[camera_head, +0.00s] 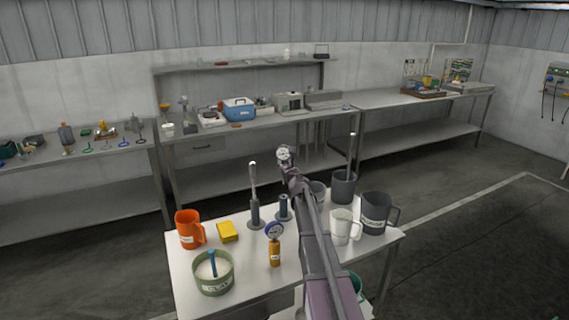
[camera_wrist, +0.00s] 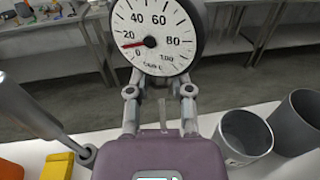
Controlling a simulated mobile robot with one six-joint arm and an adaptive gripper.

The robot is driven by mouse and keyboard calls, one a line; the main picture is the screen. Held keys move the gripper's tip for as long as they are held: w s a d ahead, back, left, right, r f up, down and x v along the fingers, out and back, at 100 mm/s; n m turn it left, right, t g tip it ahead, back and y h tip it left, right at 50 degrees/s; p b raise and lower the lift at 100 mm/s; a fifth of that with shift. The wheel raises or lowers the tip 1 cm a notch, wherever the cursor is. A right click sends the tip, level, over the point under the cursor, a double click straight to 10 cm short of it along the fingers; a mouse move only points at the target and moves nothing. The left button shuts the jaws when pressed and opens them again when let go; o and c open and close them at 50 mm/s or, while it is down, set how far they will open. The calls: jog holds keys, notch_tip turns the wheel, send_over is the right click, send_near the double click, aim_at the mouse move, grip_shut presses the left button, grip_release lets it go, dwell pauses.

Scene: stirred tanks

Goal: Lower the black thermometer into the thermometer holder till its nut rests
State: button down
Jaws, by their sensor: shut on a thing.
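The black thermometer (camera_wrist: 150,45) has a white round dial with a black rim and a red needle. It fills the top of the wrist view. In the head view its dial (camera_head: 284,153) is small, at the end of my arm above the table. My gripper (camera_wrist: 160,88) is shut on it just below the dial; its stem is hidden. A short dark upright post on a round base (camera_head: 284,208) stands below and looks like the thermometer holder, but I cannot tell for sure. The thermometer looks raised, apart from the post.
A tall grey rod in a stand (camera_head: 254,205) is close left of the post. A blue-rimmed gauge on a yellow body (camera_head: 274,245) stands in front. An orange mug (camera_head: 189,229), yellow block (camera_head: 228,232), green tub (camera_head: 213,275), white jug (camera_head: 342,228) and dark jug (camera_head: 375,213) surround them.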

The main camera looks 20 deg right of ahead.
jog(key=shift+f, duration=0.15)
notch_tip(320, 180, down, 14)
jog(key=b, duration=1.4)
jog(key=shift+f+b, duration=0.2)
jog(key=shift+b, duration=0.1)
dwell(1.2)
dwell(0.4)
jog(key=shift+c, duration=2.2)
grip_release()
jog(key=s+a, duration=0.1)
jog(key=s, duration=0.6)
jog(key=shift+s, duration=0.2)
